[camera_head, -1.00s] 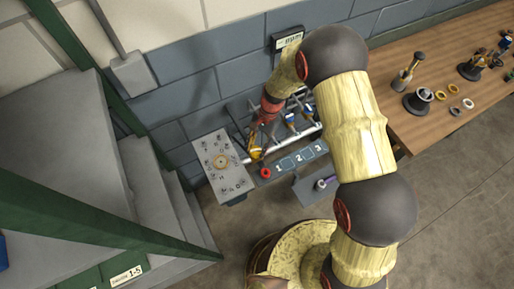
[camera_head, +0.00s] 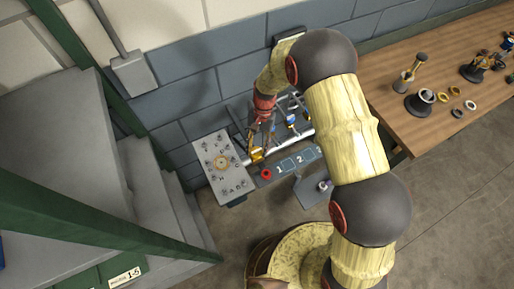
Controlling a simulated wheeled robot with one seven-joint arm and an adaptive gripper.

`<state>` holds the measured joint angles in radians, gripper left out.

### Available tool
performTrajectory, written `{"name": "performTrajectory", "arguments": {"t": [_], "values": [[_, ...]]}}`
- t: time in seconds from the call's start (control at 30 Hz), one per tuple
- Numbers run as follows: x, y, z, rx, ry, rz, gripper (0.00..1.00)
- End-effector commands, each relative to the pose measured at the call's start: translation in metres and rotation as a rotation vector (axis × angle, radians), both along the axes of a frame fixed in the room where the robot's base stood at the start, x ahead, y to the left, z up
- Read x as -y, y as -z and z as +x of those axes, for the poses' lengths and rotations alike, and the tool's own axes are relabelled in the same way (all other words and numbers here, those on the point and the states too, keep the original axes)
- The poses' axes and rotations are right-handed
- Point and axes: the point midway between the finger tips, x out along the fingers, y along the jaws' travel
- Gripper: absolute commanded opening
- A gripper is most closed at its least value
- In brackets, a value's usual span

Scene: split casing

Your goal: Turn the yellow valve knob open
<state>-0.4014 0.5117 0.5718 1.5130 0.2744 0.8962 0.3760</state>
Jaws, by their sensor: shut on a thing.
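The yellow valve knob (camera_head: 257,155) sits at the left end of a pipe rig, just above a red round part (camera_head: 267,174). My gripper (camera_head: 258,146) reaches down onto the yellow knob from above and is shut on it. The fingers and my wrist cover part of the knob, so its exact turn angle is hard to tell. Blue-topped valves (camera_head: 291,119) stand farther right on the pipes, partly behind my arm.
A grey panel with lettered positions and a round dial (camera_head: 221,163) is left of the rig. A numbered plate (camera_head: 292,163) lies in front. Grey stairs (camera_head: 165,190) with green rails rise at left. A wooden workbench (camera_head: 440,60) with several metal parts stands at right.

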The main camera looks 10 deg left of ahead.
Motion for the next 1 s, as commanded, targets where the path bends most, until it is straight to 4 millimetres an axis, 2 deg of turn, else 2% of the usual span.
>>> {"name": "performTrajectory", "arguments": {"t": [0.13, 0.17, 0.47, 0.83, 1.0], "values": [[0.0, 0.0, 0.001, 0.001, -0.001, 0.001, 0.11], [0.0, 0.0, 0.001, 0.001, -0.001, 0.001, 0.37], [0.0, 0.0, 0.0, 0.001, 0.0, 0.0, 0.54], [0.0, -0.003, 0.002, 0.001, 0.0, 0.001, 0.54], [0.001, -0.024, 0.011, 0.004, 0.001, 0.002, 0.54]]}}
